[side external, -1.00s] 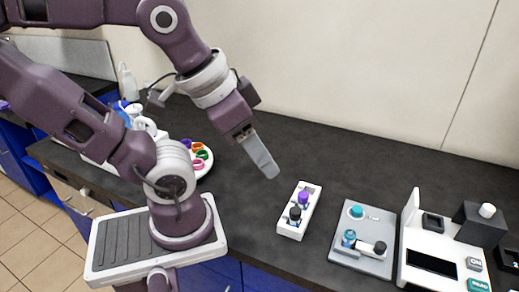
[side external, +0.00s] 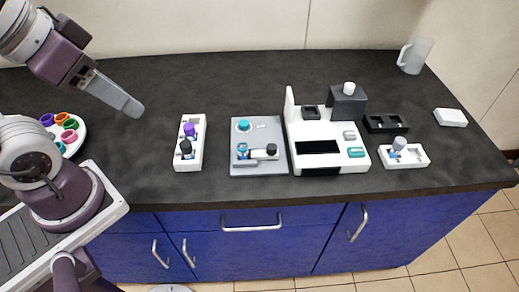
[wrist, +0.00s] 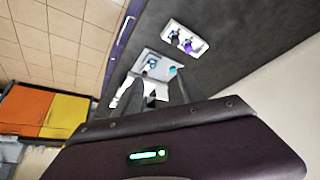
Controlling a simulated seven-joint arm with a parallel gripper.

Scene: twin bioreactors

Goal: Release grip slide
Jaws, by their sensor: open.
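My gripper (side external: 136,106) hangs above the dark worktop, left of and behind the white vial holder (side external: 203,130). The side view shows it edge-on, with one long grey finger in sight. In the wrist view my gripper (wrist: 158,88) has two grey fingers spread apart, with nothing held between them. The vial holder also shows in the wrist view (wrist: 172,27) and carries a purple-capped vial (side external: 189,130) and a black-capped vial (side external: 186,149). I cannot make out a thing that is clearly the slide.
A grey plate (side external: 273,133) with teal and black-capped parts stands right of the holder. Beyond it are a white device (side external: 295,125), a black rack (side external: 385,123), a white tray (side external: 415,155), a white block (side external: 450,118) and a jug (side external: 414,57). The back worktop is mostly clear.

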